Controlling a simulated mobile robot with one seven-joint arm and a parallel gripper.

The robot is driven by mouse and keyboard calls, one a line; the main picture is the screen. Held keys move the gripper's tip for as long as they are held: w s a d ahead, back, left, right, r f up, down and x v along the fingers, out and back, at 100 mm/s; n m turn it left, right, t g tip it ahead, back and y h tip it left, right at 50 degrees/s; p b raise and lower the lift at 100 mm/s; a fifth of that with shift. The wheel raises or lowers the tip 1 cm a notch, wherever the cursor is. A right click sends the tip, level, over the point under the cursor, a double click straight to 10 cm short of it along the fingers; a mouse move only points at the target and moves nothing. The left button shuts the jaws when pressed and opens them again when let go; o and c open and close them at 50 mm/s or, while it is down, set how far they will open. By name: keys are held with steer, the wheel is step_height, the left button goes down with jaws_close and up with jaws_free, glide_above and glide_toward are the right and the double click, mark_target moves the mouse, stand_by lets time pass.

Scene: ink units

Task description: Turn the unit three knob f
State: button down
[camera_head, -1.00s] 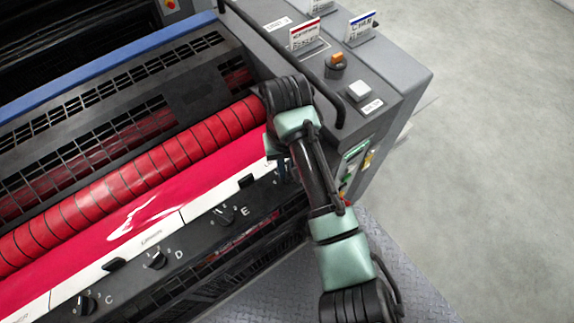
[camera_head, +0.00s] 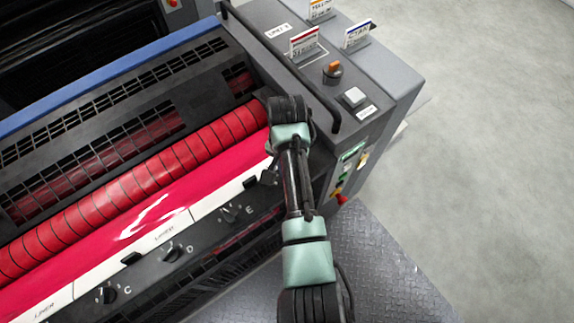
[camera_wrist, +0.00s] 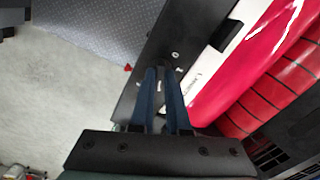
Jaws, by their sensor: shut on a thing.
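Unit three's dark ink panel (camera_head: 205,238) carries a row of small black knobs. Knob C (camera_head: 106,294), knob D (camera_head: 171,251) and knob E (camera_head: 229,213) show in the head view. Knob f, further right along this row, is hidden behind my arm there. In the wrist view my gripper (camera_wrist: 160,76) has its two dark blue fingers close together over the panel (camera_wrist: 150,55), shut on knob f. The fingers cover the knob, so its pointer angle cannot be seen. In the head view my arm hides the fingers.
A red ink roller (camera_head: 120,195) and a glossy magenta ink tray (camera_head: 150,215) run behind the knobs. A black handrail (camera_head: 290,65) and a grey side console (camera_head: 350,100) stand at the right. Pale floor (camera_head: 470,150) is open beyond.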

steer(key=shift+m+p, duration=0.3)
steer(key=shift+m, duration=0.6)
steer(key=c, duration=0.9)
jaws_free()
step_height(320, 180, up, 13)
steer(key=p, duration=0.1)
steer(key=shift+p, duration=0.35)
